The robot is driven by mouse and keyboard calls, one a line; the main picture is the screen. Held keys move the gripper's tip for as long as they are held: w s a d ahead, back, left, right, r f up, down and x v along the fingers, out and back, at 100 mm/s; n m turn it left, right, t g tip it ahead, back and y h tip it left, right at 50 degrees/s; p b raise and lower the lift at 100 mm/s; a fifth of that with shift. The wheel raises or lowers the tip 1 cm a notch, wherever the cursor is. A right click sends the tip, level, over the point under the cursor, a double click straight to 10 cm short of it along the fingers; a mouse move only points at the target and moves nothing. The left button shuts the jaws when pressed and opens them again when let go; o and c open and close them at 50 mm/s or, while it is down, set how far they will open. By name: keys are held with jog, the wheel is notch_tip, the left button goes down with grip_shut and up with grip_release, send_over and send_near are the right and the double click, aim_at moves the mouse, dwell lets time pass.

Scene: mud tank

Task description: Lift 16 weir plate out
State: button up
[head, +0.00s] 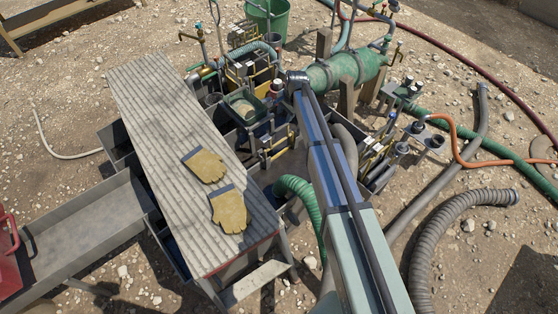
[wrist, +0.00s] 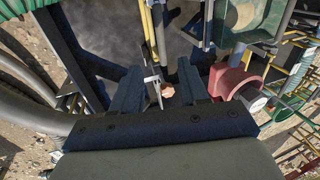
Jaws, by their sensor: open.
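In the wrist view my gripper (wrist: 157,88) is open, with its two dark blue-grey fingers apart. A thin, light grey upright piece (wrist: 153,84) shows in the gap between them. I cannot tell whether it is the weir plate, and no number 16 is readable. A small orange-brown spot (wrist: 168,90) lies just right of it. Behind the fingers is a dark tank interior (wrist: 120,35) with murky grey-brown contents. In the head view my arm reaches into the equipment and its fingers are hidden.
A red fitting (wrist: 232,82) stands close right of my gripper in the wrist view, and yellow rods (wrist: 158,30) rise ahead. In the head view, gloves (head: 229,210) lie on a ridged board (head: 165,130). A green cylinder (head: 345,70) and hoses (head: 440,225) crowd the right.

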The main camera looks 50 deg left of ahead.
aim_at(280, 128)
jog(key=shift+m, duration=0.3)
jog(key=x, duration=1.3)
jog(key=shift+w+a+f, duration=0.1)
jog(key=shift+a+f, duration=0.05)
jog(key=shift+f, duration=0.2)
jog(key=shift+c, duration=0.4)
grip_shut()
dwell(0.5)
